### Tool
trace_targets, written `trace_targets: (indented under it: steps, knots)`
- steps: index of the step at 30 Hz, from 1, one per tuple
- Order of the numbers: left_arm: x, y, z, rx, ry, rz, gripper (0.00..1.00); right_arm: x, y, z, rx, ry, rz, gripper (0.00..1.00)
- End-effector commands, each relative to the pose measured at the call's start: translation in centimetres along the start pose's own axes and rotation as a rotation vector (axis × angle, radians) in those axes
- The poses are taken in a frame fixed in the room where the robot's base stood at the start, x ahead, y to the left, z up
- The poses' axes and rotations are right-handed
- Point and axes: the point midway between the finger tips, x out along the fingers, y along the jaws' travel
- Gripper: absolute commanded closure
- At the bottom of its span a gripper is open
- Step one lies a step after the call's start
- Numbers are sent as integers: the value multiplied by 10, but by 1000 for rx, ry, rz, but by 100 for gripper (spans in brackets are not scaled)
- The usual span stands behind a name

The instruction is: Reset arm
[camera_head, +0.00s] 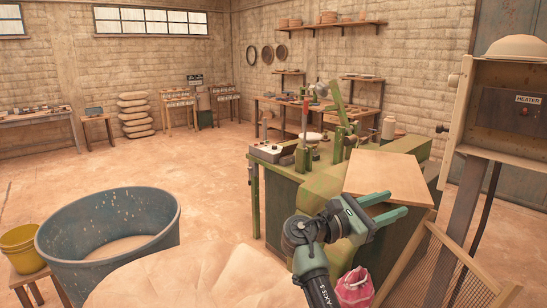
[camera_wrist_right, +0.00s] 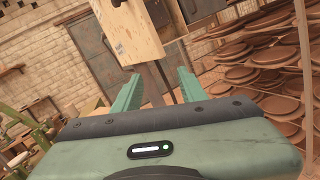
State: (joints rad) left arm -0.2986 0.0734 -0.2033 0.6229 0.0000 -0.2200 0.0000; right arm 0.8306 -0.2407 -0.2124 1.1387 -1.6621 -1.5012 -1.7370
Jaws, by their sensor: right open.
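My right gripper (camera_head: 392,207) is in the lower right of the head view, with its two green fingers apart and nothing between them. It is just in front of and over the near edge of a wooden board (camera_head: 385,172) on the green press (camera_head: 325,185). In the right wrist view the open fingers (camera_wrist_right: 158,92) point toward a wooden box on a post (camera_wrist_right: 130,28). My left gripper is not in the head view.
A large blue tub (camera_head: 60,245) stands at the lower left, beside a yellow bucket (camera_head: 20,248). A pale sack-like mound (camera_head: 190,280) is at the bottom. A heater box (camera_head: 505,110) stands at the right above a mesh frame (camera_head: 450,270). Open floor (camera_head: 190,165) lies behind.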

Motion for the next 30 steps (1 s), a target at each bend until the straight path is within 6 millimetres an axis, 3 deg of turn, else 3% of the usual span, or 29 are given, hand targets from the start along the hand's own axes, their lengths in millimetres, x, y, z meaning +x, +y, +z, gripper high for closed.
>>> trace_targets:
  steps: [5, 8, 12, 16, 18, 21, 30]
  knots:
    - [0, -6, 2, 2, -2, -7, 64, 6, -49, -76, 172, 183, -39, 58]
    - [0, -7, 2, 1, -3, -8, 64, 4, -94, -133, 330, 330, -96, 58]
    - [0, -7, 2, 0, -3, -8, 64, -16, -169, -208, 592, 550, -231, 58]
    - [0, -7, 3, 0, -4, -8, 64, -51, -246, -258, 849, 747, -425, 58]
    - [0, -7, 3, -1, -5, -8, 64, -75, -283, -273, 974, 839, -545, 58]
    - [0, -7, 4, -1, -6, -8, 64, -107, -323, -280, 1109, 940, -704, 58]
    - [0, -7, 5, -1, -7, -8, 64, -175, -389, -266, 1299, 1088, -1055, 58]
